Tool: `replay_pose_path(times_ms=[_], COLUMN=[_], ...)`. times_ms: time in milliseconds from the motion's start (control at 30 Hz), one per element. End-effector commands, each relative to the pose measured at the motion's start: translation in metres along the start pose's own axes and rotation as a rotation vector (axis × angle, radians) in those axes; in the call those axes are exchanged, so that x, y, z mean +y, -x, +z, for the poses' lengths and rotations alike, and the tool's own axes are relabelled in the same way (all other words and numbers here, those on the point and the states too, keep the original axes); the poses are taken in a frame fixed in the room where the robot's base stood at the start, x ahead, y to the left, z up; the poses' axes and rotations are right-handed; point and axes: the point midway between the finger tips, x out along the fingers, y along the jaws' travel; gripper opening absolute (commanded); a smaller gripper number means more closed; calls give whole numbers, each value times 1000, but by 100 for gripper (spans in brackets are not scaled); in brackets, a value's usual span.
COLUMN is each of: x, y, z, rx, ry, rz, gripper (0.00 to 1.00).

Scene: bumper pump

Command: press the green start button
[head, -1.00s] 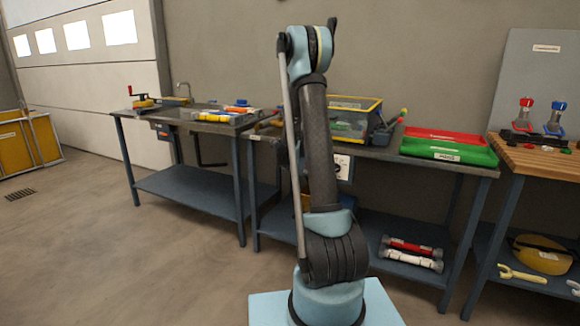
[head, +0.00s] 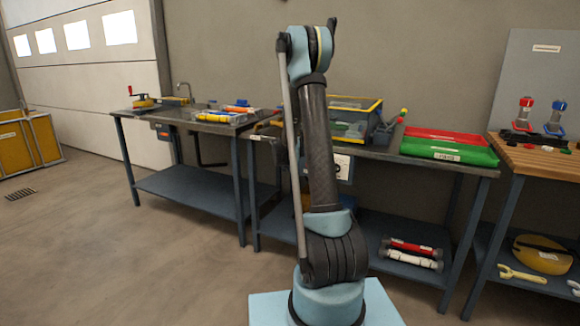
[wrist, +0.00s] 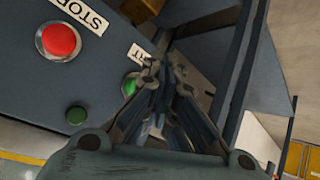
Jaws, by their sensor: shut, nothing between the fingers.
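In the wrist view, a green button (wrist: 130,85) sits on a dark panel beside a white label, partly covered by my fingers, with its last letter or letters showing. My gripper (wrist: 160,68) is shut and empty, its fingertips just right of this green button. I cannot tell whether they touch it. A large red button (wrist: 59,40) with a STOP label (wrist: 82,14) is to the upper left. A darker green round part (wrist: 76,115) is lower on the panel. In the head view my gripper is hidden behind my arm.
In the head view, a bench holds a yellow-rimmed clear bin (head: 355,117) and red (head: 445,134) and green (head: 450,152) trays. A white plate (head: 344,166) is on the bench front, partly behind my arm.

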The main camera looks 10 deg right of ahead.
Motion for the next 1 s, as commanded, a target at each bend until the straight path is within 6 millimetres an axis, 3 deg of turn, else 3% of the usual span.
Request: replay_pose_path(times_ms=[1000], x=[4], y=[-5], z=[-5], rx=[0], ry=[0], rz=[0], gripper=[0])
